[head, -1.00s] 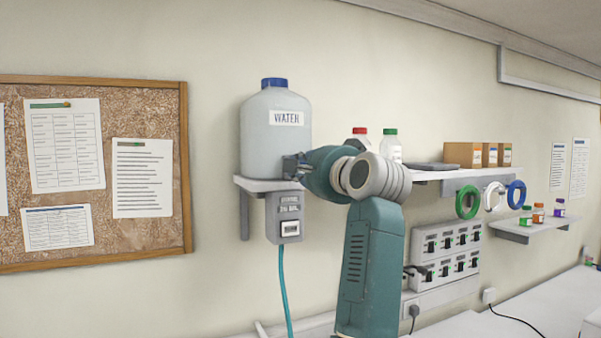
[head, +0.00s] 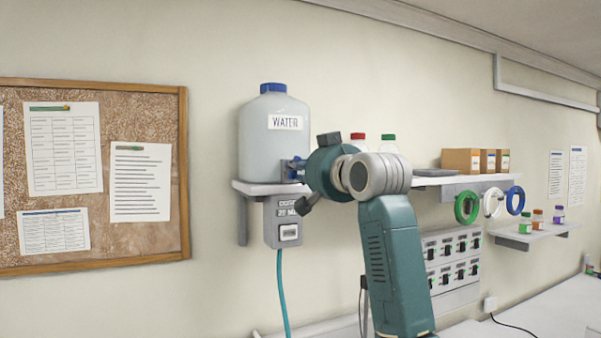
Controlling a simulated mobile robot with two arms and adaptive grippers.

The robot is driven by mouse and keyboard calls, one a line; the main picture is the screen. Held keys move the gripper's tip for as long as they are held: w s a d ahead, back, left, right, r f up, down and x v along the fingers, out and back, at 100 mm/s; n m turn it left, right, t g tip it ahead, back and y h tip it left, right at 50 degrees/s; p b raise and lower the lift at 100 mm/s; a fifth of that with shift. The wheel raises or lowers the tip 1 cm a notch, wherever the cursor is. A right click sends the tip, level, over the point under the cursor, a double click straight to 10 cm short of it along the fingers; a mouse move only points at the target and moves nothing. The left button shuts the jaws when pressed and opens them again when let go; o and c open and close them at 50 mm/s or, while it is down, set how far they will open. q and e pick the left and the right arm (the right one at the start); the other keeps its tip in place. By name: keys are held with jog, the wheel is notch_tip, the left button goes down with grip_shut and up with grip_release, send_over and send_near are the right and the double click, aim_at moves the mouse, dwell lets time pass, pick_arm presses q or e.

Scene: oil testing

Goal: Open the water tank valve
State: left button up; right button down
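The water tank (head: 262,140) is a grey-white jug with a blue cap and a WATER label, standing on a wall shelf at the centre left. Its small blue valve (head: 293,168) sticks out low on the tank's right side. My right gripper (head: 314,172) is at the valve's right. Its two dark fingers are spread wide, one above and one below the valve's height, and it looks open with nothing held. The gripper's body hides part of the space right of the valve. My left gripper is not in view.
A grey box (head: 283,222) with a teal hose (head: 283,290) hangs under the tank shelf (head: 262,187). A corkboard (head: 150,220) is on the left wall.

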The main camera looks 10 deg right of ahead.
jog(key=shift+n, duration=1.7)
jog(key=c, duration=1.5)
grip_release()
jog(key=shift+c, duration=0.2)
jog(key=s+d, duration=0.2)
jog(key=s, duration=0.9)
jog(key=shift+s+d, duration=0.2)
jog(key=shift+s, duration=0.2)
